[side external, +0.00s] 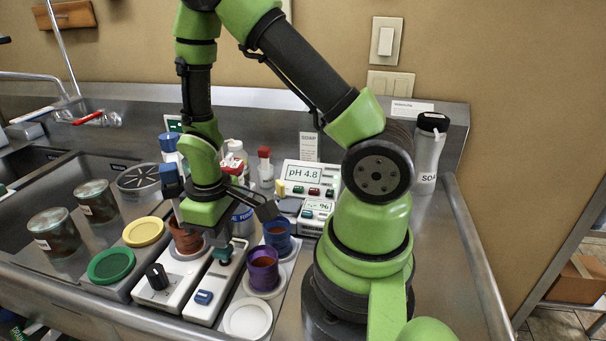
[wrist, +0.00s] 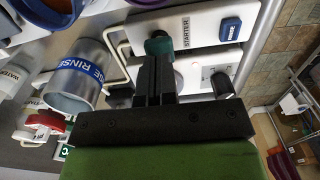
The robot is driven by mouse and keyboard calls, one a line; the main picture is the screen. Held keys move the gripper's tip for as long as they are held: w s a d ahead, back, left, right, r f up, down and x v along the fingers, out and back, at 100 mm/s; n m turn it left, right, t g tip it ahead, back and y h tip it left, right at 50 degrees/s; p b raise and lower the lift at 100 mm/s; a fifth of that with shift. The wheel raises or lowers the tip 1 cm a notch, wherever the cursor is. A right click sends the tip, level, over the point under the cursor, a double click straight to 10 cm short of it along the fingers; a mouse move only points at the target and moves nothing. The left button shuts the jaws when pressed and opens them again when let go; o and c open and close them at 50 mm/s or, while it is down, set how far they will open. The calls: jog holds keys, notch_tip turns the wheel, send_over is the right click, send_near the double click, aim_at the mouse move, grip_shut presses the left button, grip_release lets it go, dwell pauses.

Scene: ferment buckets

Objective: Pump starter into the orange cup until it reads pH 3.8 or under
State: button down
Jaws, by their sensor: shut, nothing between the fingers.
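The orange cup (side external: 183,240) stands on a white base with a black knob, partly hidden behind my gripper. The starter pump (side external: 210,291) is the long white unit to its right, with a blue switch (side external: 204,297) and a teal pump head (side external: 223,255). In the wrist view, the teal pump head (wrist: 159,44) stands on the panel marked STARTER (wrist: 186,30). My gripper (wrist: 155,62) is shut and empty, its fingertips right at the teal head; I cannot tell if they press it. The pH meter display (side external: 303,174) reads 4.8.
A blue cup (side external: 278,238) and a purple cup (side external: 263,272) stand right of the pump. Green (side external: 111,266) and yellow (side external: 144,232) lids lie to the left. A metal rinse can (wrist: 84,80) and several bottles stand close behind my gripper.

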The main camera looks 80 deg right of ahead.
jog(key=shift+f, duration=1.2)
jog(key=shift+r, duration=3.55)
jog(key=shift+r, duration=0.3)
jog(key=s+a+r+m+t+y, duration=0.1)
jog(key=s+a+r+m+t, duration=0.1)
jog(key=r, duration=0.7)
jog(key=s+a+r+m+t+y, duration=0.1)
jog(key=s+r+t, duration=0.4)
jog(key=r, duration=0.5)
jog(key=shift+s+a+m, duration=0.5)
jog(key=shift+s+a, duration=0.4)
jog(key=shift+s, duration=0.25)
